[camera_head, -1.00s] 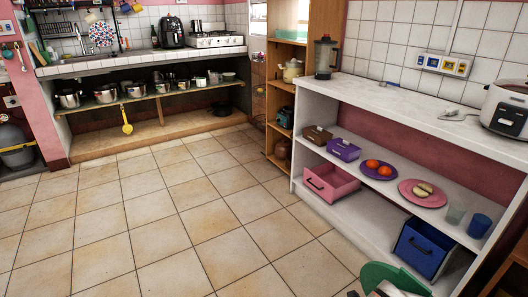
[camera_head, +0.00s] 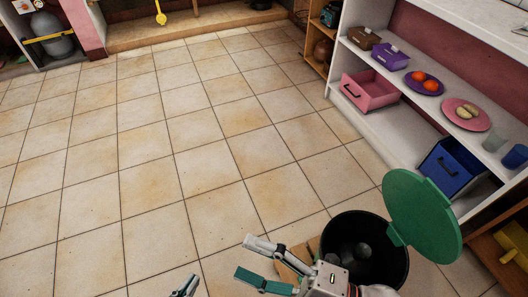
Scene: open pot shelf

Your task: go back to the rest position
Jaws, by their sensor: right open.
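My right gripper (camera_head: 246,259) is at the bottom centre of the head view, low over the floor tiles and left of a black bin. Its two fingers, one pale and one teal, stand apart with nothing between their tips. Only a small tip of my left gripper (camera_head: 185,287) shows at the bottom edge, left of the right one. The rest of it is cut off, so its opening cannot be told.
The black bin (camera_head: 386,268) holds some grey round things, and its green lid (camera_head: 422,215) stands open. A white shelf (camera_head: 400,137) on the right holds a pink drawer (camera_head: 370,90), plates and a blue box (camera_head: 447,170). The tiled floor (camera_head: 130,170) at left is clear.

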